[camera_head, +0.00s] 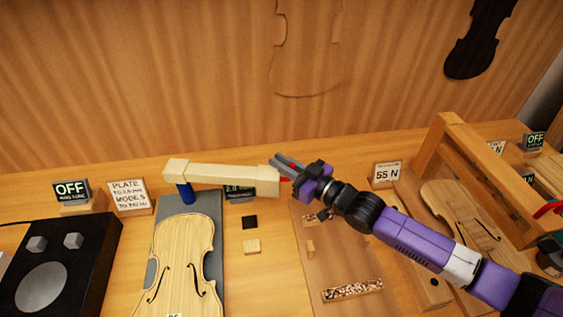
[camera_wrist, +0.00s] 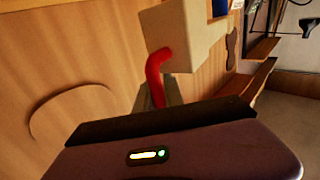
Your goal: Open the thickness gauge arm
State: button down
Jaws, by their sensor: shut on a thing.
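The thickness gauge arm (camera_head: 222,177) is a pale beam on a blue post (camera_head: 186,192), reaching right above the bench behind the violin plate (camera_head: 184,257). A red handle (camera_head: 285,180) sits at its right end. My gripper (camera_head: 287,170) is at that end, shut on the red handle. In the wrist view the red handle (camera_wrist: 158,74) curves down from the pale arm end (camera_wrist: 184,36) toward my gripper; its lower part and my fingertips are mostly hidden behind the gripper body. A small display (camera_head: 240,194) stands partly hidden behind the arm.
A dark box with knobs (camera_head: 60,262) stands at left, with an OFF display (camera_head: 71,189) and a sign (camera_head: 128,195) behind it. A wooden frame (camera_head: 485,165) and a 55 N sign (camera_head: 387,174) are at right.

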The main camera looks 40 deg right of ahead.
jog(key=shift+a, duration=0.35)
jog(key=c, duration=1.5)
grip_release()
jog(key=shift+o, duration=0.2)
jog(key=shift+d, duration=0.2)
jog(key=s+d+b, duration=0.1)
jog(key=s+b, duration=0.1)
jog(key=s, duration=0.5)
jog(key=shift+s, duration=0.3)
jog(key=shift+d, duration=0.15)
